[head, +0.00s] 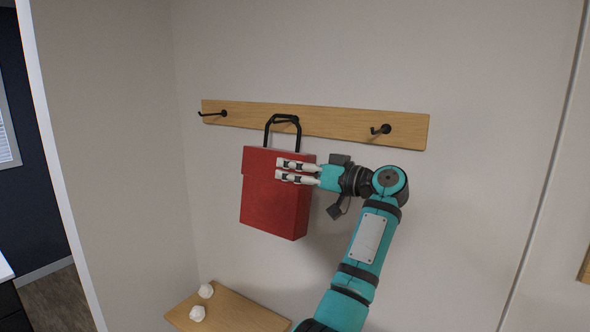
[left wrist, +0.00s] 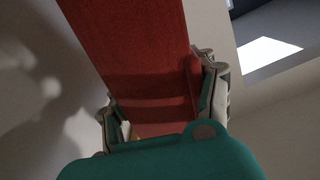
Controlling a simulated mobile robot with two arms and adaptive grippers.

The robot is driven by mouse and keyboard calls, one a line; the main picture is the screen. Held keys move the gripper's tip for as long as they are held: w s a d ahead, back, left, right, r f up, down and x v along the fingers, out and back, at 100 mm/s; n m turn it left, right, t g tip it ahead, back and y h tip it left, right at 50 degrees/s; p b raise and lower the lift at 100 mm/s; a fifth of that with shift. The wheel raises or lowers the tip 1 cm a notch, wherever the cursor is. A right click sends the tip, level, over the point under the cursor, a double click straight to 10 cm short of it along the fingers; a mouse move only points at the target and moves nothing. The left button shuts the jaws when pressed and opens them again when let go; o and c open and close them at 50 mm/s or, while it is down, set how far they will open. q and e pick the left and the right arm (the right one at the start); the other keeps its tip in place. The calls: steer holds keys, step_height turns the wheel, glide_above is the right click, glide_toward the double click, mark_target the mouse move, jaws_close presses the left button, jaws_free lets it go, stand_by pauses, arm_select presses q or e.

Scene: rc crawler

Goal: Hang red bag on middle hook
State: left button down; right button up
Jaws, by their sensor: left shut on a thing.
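The red bag (head: 262,205) hangs upright in front of the wall in the head view, with its black handle (head: 267,131) raised at the top. The handle's top is at the middle hook (head: 287,120) on the wooden rail; I cannot tell whether it rests on the hook or is only in front of it. My left gripper (head: 279,171) is shut on the bag's upper right side. In the left wrist view the red bag (left wrist: 135,45) lies between the two fingers of the gripper (left wrist: 160,100). My right gripper is not in view.
The wooden rail (head: 340,124) also bears a left hook (head: 213,114) and a right hook (head: 383,129), both empty. Below is a wooden bench or shelf (head: 235,315) with two small white objects (head: 206,290) at its left. The wall around the rail is clear.

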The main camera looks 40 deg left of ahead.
arm_select(q)
steer(key=shift+c, duration=1.5)
jaws_free()
steer(key=w+d, duration=0.1)
steer(key=d, duration=1.1)
steer(key=shift+w, duration=0.15)
steer(key=shift+f, duration=0.1)
